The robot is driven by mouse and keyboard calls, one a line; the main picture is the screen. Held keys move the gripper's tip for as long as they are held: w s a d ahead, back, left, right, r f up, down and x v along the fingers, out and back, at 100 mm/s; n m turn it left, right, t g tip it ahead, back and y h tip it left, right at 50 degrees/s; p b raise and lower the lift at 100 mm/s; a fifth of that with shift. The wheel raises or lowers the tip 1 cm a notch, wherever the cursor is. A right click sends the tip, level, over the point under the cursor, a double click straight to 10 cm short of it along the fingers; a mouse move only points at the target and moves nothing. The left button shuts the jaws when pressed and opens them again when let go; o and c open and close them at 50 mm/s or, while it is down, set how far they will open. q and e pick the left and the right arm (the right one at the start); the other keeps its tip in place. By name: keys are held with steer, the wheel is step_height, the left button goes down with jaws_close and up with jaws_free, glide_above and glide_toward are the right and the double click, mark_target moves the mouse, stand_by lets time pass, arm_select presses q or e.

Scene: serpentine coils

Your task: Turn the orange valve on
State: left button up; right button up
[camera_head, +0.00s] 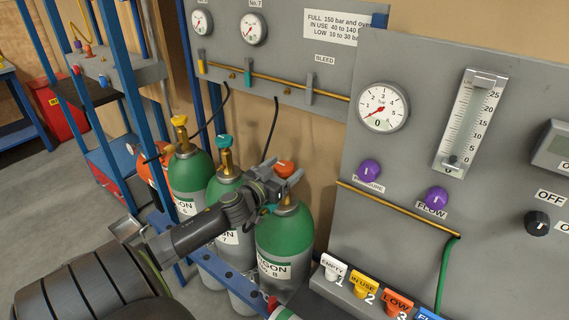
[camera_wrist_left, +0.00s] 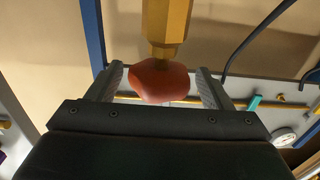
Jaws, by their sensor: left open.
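The orange valve (camera_head: 285,167) is a round knob on the brass neck of the right-hand green and grey gas cylinder (camera_head: 285,232). My left gripper (camera_head: 284,186) is at this valve, and its arm reaches in from the lower left. In the left wrist view the orange valve (camera_wrist_left: 160,80) sits between the two grey fingers of my left gripper (camera_wrist_left: 163,86). The fingers are open, one on each side of the knob, with narrow gaps showing. The brass neck rises above the knob in that view. My right gripper is not in view.
Two green cylinders stand to the left, one with a teal valve (camera_head: 224,142) and one with a yellow valve (camera_head: 180,121). A grey panel (camera_head: 400,200) with a gauge and purple knobs is at the right. A blue rail (camera_head: 235,280) runs in front of the cylinders.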

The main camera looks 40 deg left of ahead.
arm_select(q)
steer(key=shift+w, duration=0.4)
steer(key=c, duration=1)
